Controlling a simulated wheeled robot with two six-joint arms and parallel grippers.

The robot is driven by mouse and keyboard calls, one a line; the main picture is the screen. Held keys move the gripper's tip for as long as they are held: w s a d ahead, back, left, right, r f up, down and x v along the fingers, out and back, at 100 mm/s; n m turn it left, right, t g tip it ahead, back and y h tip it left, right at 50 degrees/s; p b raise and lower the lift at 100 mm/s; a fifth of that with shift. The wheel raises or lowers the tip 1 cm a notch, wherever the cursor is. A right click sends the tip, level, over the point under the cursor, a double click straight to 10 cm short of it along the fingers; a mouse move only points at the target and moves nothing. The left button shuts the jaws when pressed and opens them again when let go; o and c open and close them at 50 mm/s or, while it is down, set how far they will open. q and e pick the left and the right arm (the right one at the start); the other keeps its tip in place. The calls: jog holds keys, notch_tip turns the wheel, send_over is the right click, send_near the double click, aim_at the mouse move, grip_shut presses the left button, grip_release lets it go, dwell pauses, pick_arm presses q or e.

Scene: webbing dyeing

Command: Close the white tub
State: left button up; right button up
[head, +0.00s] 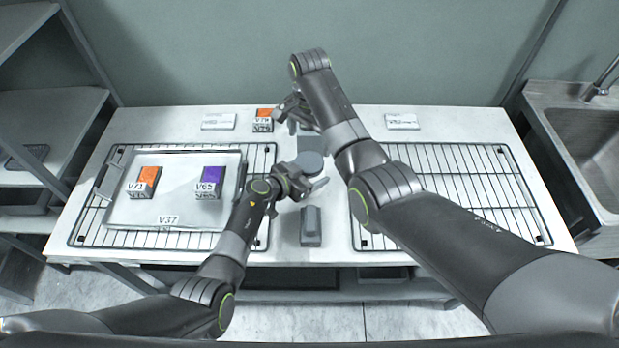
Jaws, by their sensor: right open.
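I cannot make out a white tub; my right arm covers part of the table's middle. A grey round piece (310,164) and a grey block (312,143) stand at the table's centre, partly covered by my grippers. My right gripper (297,126) is open above the back middle, just beside the grey block and close to an orange box. My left gripper (313,177) looks open, with its fingers near the front of the round piece. I cannot tell if it touches it.
A tray (170,218) with orange (146,178) and purple (211,180) boxes sits on the left rack (85,228). The right rack (480,180) looks empty. An orange box (263,116) stands behind; a grey device (311,226) lies in front. A sink (590,140) is right.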

jog(key=n, duration=0.9)
jog(key=shift+n, duration=0.3)
jog(key=n, duration=0.4)
jog(key=shift+n, duration=0.3)
jog(key=n, duration=0.7)
jog(key=shift+n, duration=0.3)
jog(key=n, duration=0.4)
jog(key=shift+n, duration=0.3)
jog(key=n, duration=0.8)
